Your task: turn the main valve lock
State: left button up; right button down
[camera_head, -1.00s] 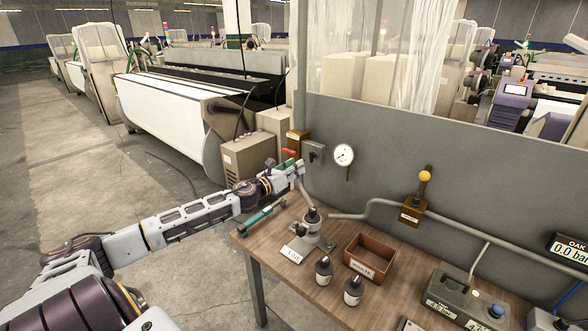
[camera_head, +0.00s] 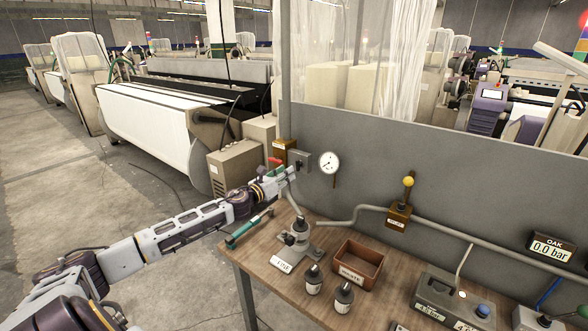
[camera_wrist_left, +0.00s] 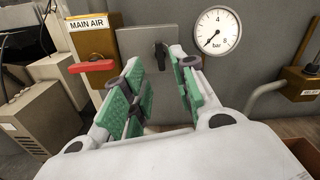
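The main air valve, a brass box (camera_wrist_left: 95,38) labelled MAIN AIR with a red handle (camera_wrist_left: 93,66), is on the wall left of my left gripper in the left wrist view. It also shows in the head view (camera_head: 284,146). To its right is a grey plate (camera_wrist_left: 133,42) with a small black lever or lock (camera_wrist_left: 160,54), seen between my fingertips. My left gripper (camera_wrist_left: 157,75) is open, its green pads apart with nothing held. In the head view the gripper (camera_head: 291,172) is just in front of the grey plate (camera_head: 302,158). My right gripper is not in view.
A pressure gauge (camera_head: 329,162) is right of the plate. Below is a wooden table (camera_head: 325,236) with a teal tool (camera_head: 248,229), a bottle-topped stand (camera_head: 299,236), two dark-capped bottles and a brown tray (camera_head: 376,268). A pipe and yellow-knobbed valve (camera_head: 399,212) are further right.

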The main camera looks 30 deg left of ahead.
aim_at(297, 166)
pick_arm(q)
jog(key=shift+w+d+p, duration=0.15)
jog(key=shift+w+p, duration=0.2)
jog(key=shift+w, duration=1.05)
jog(key=shift+w+d+p, duration=0.1)
jog(key=shift+w+p, duration=0.25)
jog(key=shift+w, duration=1.05)
jog(key=shift+w, duration=0.1)
grip_shut()
